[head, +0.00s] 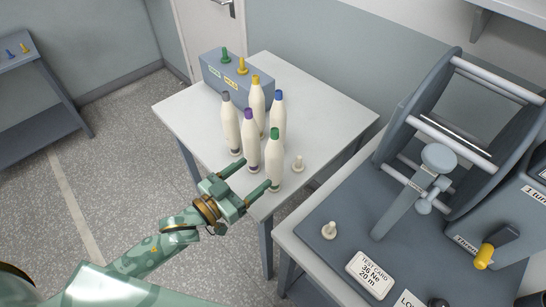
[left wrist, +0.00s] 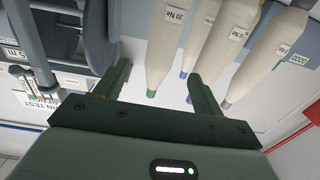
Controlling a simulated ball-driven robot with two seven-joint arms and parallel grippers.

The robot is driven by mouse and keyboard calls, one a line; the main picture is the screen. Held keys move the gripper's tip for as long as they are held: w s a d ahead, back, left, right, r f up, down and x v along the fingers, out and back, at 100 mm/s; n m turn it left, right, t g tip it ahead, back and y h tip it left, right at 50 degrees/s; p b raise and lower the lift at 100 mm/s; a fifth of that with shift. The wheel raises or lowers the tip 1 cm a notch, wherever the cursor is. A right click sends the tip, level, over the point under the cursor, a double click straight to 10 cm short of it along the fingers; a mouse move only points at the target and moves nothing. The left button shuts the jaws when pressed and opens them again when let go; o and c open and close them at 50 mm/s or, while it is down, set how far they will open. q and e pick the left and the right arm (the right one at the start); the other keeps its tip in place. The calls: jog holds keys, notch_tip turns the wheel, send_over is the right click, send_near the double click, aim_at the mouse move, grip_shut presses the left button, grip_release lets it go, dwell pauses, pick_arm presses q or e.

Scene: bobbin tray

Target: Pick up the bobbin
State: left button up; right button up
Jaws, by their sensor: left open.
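Several upright cream bobbins stand grouped on the white table (head: 185,108). Their tips are green (head: 274,162), purple (head: 249,145), grey (head: 231,126), yellow (head: 257,103) and blue (head: 278,115). My left gripper (head: 256,172) is open at the table's front edge, its fingers pointing towards the green-tipped and purple-tipped bobbins. In the left wrist view, the green-tipped bobbin (left wrist: 158,50) shows between the two fingers (left wrist: 162,88), with nothing held. Whether a finger touches a bobbin cannot be told. My right gripper is not in view.
At right, a bench holds a reel machine (head: 440,130), another peg (head: 329,231) and a test card (head: 370,275). The table's left side is clear.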

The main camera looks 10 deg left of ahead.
aim_at(280, 152)
pick_arm(q)
jog(key=x, duration=1)
jog(key=shift+w+d, duration=0.15)
jog(key=shift+w, duration=0.15)
jog(key=shift+s, duration=0.1)
jog(key=c, duration=1.1)
